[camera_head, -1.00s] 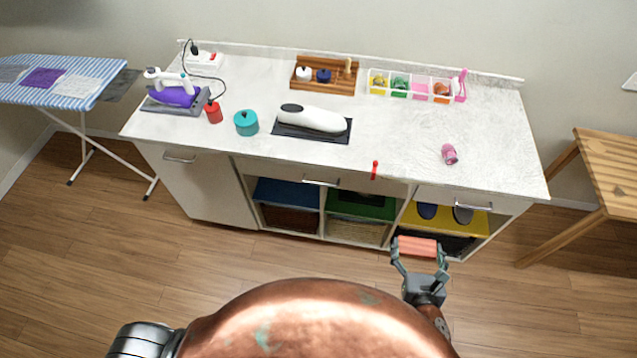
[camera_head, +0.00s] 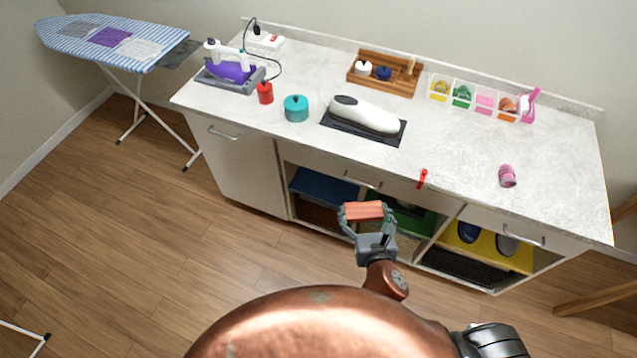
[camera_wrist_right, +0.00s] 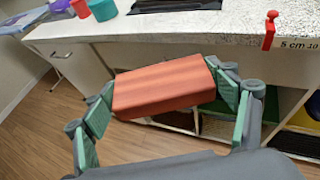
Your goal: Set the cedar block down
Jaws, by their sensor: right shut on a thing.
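The cedar block (camera_head: 365,211) is a reddish-brown wooden bar. It also fills the middle of the right wrist view (camera_wrist_right: 163,86). My right gripper (camera_head: 362,222) is shut on it, with green-padded fingers at both ends. It holds the block in the air in front of the counter, below the worktop's front edge in the picture. The white worktop (camera_head: 450,150) lies beyond it. My left gripper is not in view.
On the worktop stand a purple iron (camera_head: 231,70), a teal pot (camera_head: 296,109), a white device on a dark mat (camera_head: 366,114), a wooden tray (camera_head: 403,88), a divided box (camera_head: 473,107) and a pink item (camera_head: 508,176). A red clip (camera_head: 422,178) sits at the front edge. Bare worktop lies right of the mat.

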